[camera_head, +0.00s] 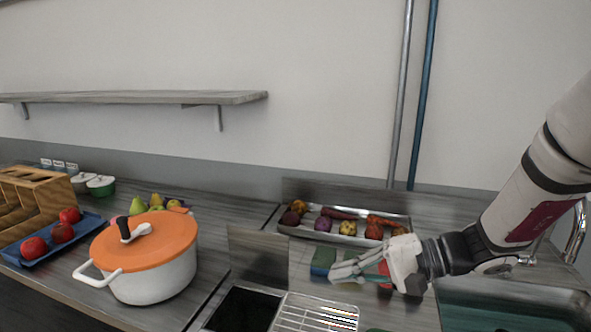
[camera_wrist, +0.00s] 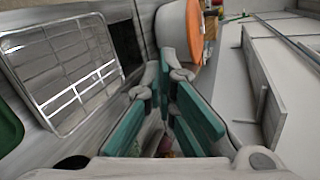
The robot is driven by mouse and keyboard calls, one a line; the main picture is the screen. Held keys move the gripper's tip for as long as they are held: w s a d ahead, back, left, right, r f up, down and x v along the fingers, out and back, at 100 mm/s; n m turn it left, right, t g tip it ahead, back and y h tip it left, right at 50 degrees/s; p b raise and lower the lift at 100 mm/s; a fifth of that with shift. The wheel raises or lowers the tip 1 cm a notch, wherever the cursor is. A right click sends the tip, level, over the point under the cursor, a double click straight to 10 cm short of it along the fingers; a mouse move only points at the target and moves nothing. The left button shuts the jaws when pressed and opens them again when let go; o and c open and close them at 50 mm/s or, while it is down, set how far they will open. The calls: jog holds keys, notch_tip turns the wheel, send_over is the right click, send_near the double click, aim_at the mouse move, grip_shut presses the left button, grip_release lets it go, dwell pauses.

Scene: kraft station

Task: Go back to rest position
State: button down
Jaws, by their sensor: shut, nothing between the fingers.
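My gripper (camera_head: 338,272) is at the right of the head view, with the arm reaching in from the right edge. It is above the counter, in front of the tray of vegetables, and its fingers point left. In the wrist view my gripper (camera_wrist: 165,68) shows its two fingers with green pads, shut with nothing held. A blue and green block (camera_head: 321,262) shows just left of the fingertips in the head view; I cannot tell whether they touch. A red thing (camera_head: 384,270) is partly hidden behind the gripper.
A white pot with an orange lid (camera_head: 150,265) stands left, beside a blue tray (camera_head: 88,225) with red produce. A metal tray (camera_head: 287,229) of vegetables lies behind the gripper. A wire rack (camera_head: 315,314) is in front, a sink (camera_head: 510,305) right. A shelf (camera_head: 140,97) hangs above.

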jog(key=s+r+n+g+h, duration=0.35)
jog(key=s+h, duration=0.25)
jog(key=s, duration=0.8)
jog(key=s+d+r+n+t+h, duration=0.1)
jog(key=s+d+r+t+h, duration=0.2)
jog(key=d, duration=0.7)
jog(key=s+t+h, duration=0.2)
jog(key=s+h, duration=0.1)
jog(key=h, duration=0.1)
jog(key=shift+s+d+r+n, duration=0.15)
jog(key=shift+d+r+n, duration=0.05)
jog(key=shift+d+n, duration=0.15)
jog(key=shift+a, duration=0.1)
